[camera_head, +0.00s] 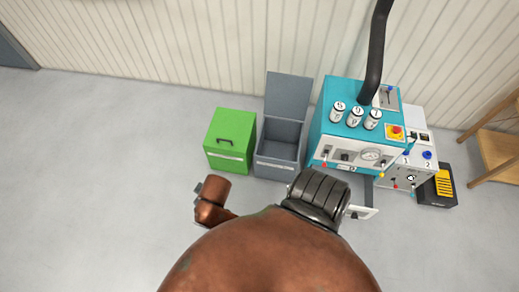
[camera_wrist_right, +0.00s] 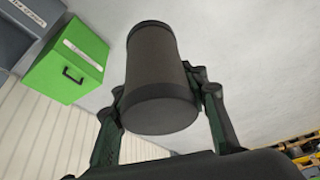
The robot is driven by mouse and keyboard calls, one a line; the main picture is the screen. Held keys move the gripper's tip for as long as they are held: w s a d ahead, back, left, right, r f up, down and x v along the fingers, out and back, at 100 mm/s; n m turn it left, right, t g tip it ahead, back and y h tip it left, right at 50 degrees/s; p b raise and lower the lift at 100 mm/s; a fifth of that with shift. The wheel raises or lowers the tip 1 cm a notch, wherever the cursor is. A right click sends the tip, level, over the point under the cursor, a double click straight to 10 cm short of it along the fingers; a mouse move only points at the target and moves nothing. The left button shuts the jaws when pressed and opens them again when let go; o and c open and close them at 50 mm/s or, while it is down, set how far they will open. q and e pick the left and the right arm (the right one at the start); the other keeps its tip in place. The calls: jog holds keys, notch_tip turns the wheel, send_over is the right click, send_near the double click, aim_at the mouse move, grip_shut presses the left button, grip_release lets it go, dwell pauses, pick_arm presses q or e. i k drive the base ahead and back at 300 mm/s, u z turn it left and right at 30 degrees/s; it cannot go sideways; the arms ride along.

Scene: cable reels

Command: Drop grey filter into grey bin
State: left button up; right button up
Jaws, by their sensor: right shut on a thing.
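The grey filter (camera_wrist_right: 158,75), a dark grey cylinder, is held between the two fingers of my right gripper (camera_wrist_right: 160,88) in the right wrist view. The fingers touch its sides, and its round end faces the camera. The grey bin (camera_head: 277,165) stands on the floor in the head view with its lid raised and its inside looking empty. Part of a grey bin (camera_wrist_right: 28,28) shows at the top left of the wrist view, apart from the filter. The filter and right gripper cannot be made out in the head view. My left gripper is in neither view.
A green bin (camera_head: 230,139) with its lid shut stands just left of the grey bin. A teal machine (camera_head: 345,135) with a black hose (camera_head: 375,55) stands close on its right. A wooden shelf (camera_head: 495,150) is at the far right. Floor at the left is clear.

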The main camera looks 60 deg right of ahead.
aim_at(281, 156)
jog(key=z, duration=0.4)
jog(key=i, duration=0.9)
jog(key=z, duration=1.1)
jog(key=i, duration=0.45)
jog(key=z, duration=0.45)
